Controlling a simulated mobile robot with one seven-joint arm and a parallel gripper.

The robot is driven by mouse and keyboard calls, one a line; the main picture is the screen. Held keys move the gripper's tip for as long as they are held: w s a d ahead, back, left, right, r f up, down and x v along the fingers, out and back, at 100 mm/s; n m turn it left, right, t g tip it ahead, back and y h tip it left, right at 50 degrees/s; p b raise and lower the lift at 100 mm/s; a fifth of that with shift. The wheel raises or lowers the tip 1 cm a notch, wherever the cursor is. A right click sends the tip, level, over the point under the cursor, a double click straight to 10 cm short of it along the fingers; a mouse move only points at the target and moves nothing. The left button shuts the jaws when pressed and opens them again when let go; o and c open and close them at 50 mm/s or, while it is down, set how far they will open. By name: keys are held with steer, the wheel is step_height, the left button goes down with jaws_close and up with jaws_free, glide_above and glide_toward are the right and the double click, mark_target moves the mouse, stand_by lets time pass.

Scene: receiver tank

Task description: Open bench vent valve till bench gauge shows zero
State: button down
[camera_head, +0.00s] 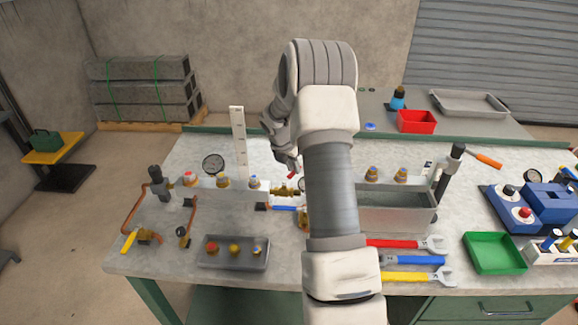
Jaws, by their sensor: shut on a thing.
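My gripper (291,166) points down over the middle of the bench, left of my own forearm, which hides part of it. It is shut on a small red handle (293,175), of which only a little shows. A brass valve (285,190) sits just below the fingertips on the pipe line; I cannot tell for sure that the handle belongs to it. No label shows which valve is the vent.
The grey bench (180,270) carries a tray of coloured caps (232,256), a yellow-handled valve (130,241), a water tank (395,219), wrenches (408,244), a green tray (494,252) and a blue device (545,203). A second gauge (533,177) stands right. A white upright scale (239,140) rises near my gripper.

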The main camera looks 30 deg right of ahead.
steer(key=shift+s+d+m+g+p, duration=0.15)
steer(key=shift+s+m+g, duration=0.35)
steer(key=shift+m, duration=0.8)
steer(key=shift+s+m+g+p, duration=0.1)
steer(key=shift+s+m+g, duration=0.45)
steer(key=shift+m, duration=0.75)
steer(key=shift+s+d+m+g+p, duration=0.15)
steer(key=shift+s+m+g, duration=0.35)
steer(key=shift+m, duration=0.8)
steer(key=shift+s+a, duration=0.1)
steer(key=shift+s, duration=0.1)
steer(key=c, duration=0.8)
jaws_free()
steer(key=shift+r, duration=0.1)
steer(key=v, duration=1.7)
steer(key=shift+s+a, duration=0.1)
steer(key=shift+a, duration=0.25)
